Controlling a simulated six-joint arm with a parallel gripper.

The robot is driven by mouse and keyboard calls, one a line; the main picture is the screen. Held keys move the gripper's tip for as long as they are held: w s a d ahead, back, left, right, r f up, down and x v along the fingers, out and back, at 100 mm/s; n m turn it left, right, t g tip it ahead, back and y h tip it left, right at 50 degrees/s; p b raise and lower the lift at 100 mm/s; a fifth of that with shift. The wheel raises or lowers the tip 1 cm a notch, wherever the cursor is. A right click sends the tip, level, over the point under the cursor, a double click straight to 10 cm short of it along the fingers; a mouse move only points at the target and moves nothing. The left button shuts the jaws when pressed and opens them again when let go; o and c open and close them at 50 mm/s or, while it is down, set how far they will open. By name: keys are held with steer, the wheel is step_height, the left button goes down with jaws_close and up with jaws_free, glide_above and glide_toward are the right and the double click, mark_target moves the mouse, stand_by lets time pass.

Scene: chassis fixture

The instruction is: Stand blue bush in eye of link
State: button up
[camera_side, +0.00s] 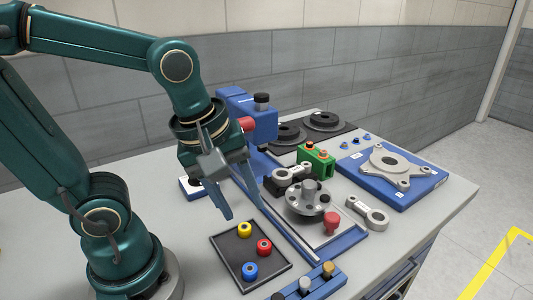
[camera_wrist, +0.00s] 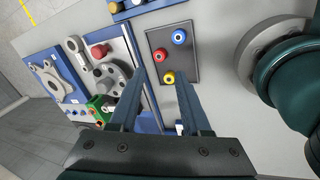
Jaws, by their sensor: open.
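The blue bush (camera_side: 250,271) stands on a dark tray (camera_side: 224,262) beside a red bush (camera_side: 263,246) and a yellow bush (camera_side: 244,229). The blue bush also shows in the wrist view (camera_wrist: 178,36), at the top of the tray. A grey link (camera_side: 367,213) with a ring at each end lies flat on the table, right of the flanged hub. Another link-like grey part (camera_side: 292,174) lies behind the hub, partly hidden. My gripper (camera_side: 242,208) is open and empty above the table, behind the tray. In the wrist view its fingers (camera_wrist: 160,84) point towards the yellow bush.
A flanged hub (camera_side: 308,198) and a red knob (camera_side: 331,222) sit on the fixture plate. A green block (camera_side: 316,160), a blue plate with a grey casting (camera_side: 397,165) and a blue vise-like body (camera_side: 252,117) stand farther back. A blue rack (camera_side: 320,285) is at the front.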

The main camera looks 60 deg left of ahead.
mark_target(250, 268)
steer(key=f+n+g, duration=0.1)
steer(key=d+f+n+g, duration=0.1)
steer(key=f, duration=0.1)
steer(key=d+f+n+g, duration=0.1)
steer(key=f+n, duration=0.1)
steer(key=shift+w+f, duration=0.1)
steer(key=shift+f, duration=3.85)
jaws_close()
steer(key=shift+r, duration=1)
steer(key=shift+r, duration=0.1)
steer(key=shift+r, duration=1.45)
